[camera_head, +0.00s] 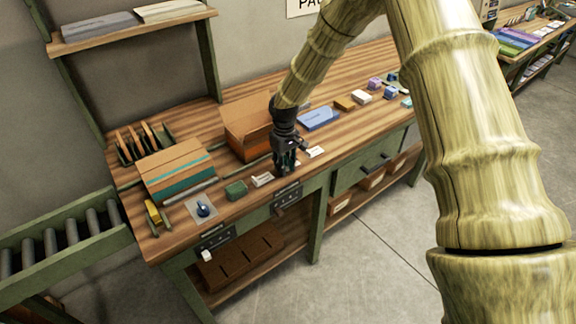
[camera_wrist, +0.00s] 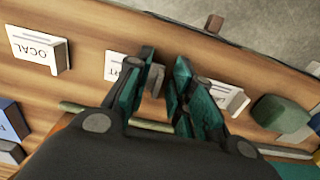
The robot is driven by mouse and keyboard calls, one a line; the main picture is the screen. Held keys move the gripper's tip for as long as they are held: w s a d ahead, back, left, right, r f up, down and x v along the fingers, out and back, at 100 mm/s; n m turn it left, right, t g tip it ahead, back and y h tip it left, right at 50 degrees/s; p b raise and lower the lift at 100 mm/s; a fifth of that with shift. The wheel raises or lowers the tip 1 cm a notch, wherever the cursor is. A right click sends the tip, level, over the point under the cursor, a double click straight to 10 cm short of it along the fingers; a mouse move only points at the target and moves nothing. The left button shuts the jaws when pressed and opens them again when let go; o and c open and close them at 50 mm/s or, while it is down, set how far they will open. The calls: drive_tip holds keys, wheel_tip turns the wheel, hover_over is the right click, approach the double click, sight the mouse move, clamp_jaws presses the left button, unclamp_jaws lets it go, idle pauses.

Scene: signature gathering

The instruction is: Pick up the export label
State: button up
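The export label is the middle white card (camera_wrist: 113,66) in the wrist view. Only the end of its printed word, "T", shows. It stands on the wooden bench, partly covered by one of my fingers, and its end shows in the gap between them. My gripper (camera_wrist: 165,58) points down over the bench with its teal fingers apart, around or just above this card. I cannot tell whether they touch it. In the head view my gripper (camera_head: 287,165) hides most of the card.
A "LOCAL" card (camera_wrist: 38,48) stands to one side and another white card (camera_wrist: 228,97) to the other, close to my fingers. A green block (camera_wrist: 280,113) sits beyond it. An open cardboard box (camera_head: 247,125) stands behind my gripper. The bench's front edge is near.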

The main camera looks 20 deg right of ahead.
clamp_jaws()
drive_tip(key=shift+r, duration=0.15)
